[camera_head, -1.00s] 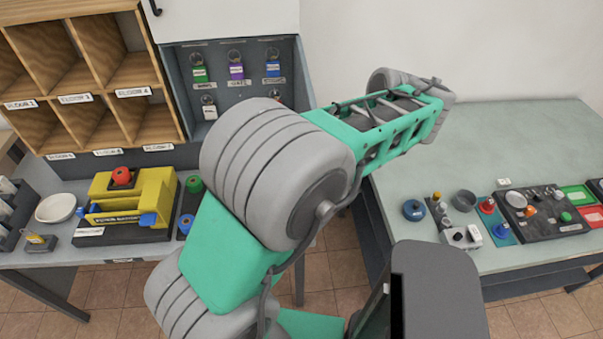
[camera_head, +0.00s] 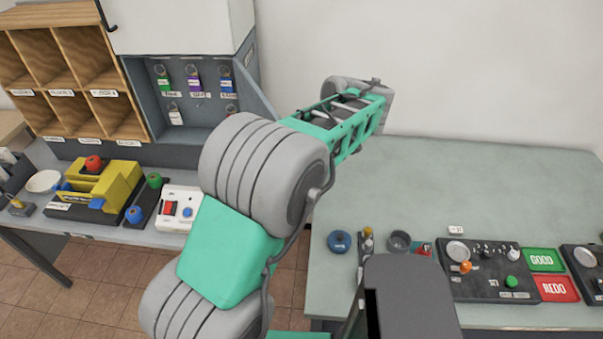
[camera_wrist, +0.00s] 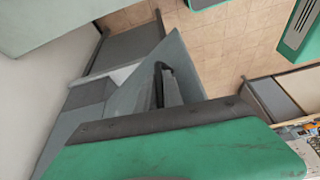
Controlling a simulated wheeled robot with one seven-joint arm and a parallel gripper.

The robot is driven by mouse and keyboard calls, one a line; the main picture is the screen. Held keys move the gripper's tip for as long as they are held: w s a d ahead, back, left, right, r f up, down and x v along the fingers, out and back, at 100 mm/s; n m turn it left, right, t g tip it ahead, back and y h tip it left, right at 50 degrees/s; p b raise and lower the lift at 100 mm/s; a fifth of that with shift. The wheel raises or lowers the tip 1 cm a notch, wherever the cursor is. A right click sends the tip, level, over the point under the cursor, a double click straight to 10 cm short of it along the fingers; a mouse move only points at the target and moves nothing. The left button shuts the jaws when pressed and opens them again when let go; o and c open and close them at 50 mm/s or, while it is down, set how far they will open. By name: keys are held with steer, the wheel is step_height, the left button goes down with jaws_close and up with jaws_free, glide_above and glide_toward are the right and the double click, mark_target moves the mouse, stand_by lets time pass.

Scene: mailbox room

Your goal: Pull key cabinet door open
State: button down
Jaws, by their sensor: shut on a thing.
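The key cabinet (camera_head: 151,103) is a blue-grey box at the upper left of the head view, with several tagged keys hanging inside. Its front is open. The grey door (camera_head: 254,92) stands out from the cabinet's right side, partly hidden by my arm. In the wrist view the door is a slanted grey panel (camera_wrist: 118,108) with a dark handle. My gripper (camera_wrist: 168,88) is shut on the handle at the panel's edge. The fingertips are partly hidden by my wrist body, and my arm hides the gripper in the head view.
A white cabinet (camera_head: 180,28) hangs above the key cabinet, with wooden pigeonholes (camera_head: 65,75) to the left. A yellow device (camera_head: 105,185) and a white switch box (camera_head: 178,207) stand on the left counter. The right table (camera_head: 450,190) has a clear back half and small items in front.

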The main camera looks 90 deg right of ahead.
steer(key=shift+s, duration=0.15)
steer(key=shift+w, duration=0.2)
steer(key=c, duration=1.5)
jaws_free()
steer(key=p+v, duration=0.3)
steer(key=v, duration=0.4)
steer(key=shift+s+r, duration=0.15)
steer(key=shift+r, duration=0.25)
steer(key=shift+d, duration=0.1)
steer(key=b+x, duration=0.3)
steer(key=x, duration=0.4)
steer(key=shift+f, duration=0.4)
